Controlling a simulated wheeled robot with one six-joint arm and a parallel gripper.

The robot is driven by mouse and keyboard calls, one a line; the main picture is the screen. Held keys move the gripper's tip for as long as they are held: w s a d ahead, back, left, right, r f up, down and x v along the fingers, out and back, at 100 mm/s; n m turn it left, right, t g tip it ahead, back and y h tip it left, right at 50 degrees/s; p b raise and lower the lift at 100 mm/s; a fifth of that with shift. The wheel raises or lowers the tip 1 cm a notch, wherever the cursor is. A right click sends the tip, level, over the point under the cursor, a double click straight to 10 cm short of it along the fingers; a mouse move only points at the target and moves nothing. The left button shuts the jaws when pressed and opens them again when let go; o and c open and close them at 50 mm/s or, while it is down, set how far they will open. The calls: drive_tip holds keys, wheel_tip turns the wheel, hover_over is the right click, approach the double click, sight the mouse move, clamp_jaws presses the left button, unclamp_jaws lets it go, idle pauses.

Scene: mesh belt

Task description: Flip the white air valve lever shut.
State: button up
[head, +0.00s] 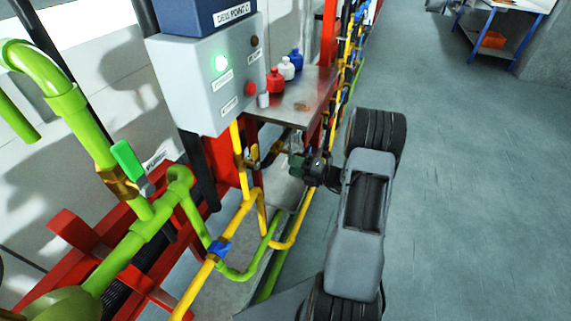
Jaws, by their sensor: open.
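I cannot make out a white valve lever for certain in the head view. A small white cylindrical piece (263,100) shows beside the lower right edge of the grey control box. My gripper (297,165) is open, at the end of my grey arm, in front of the pipes below the metal shelf. It is small and dark here, and it hides part of what lies behind it. No object shows held in it.
A green lever (128,160) sits on the green pipe (155,222) at left. Yellow pipes (240,215) run below the control box (212,85). Red, white and blue bottles stand on the metal shelf (305,105).

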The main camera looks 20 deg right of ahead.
sight(285, 164)
drive_tip(key=shift+x, duration=1.8)
drive_tip(key=shift+c, duration=0.5)
clamp_jaws()
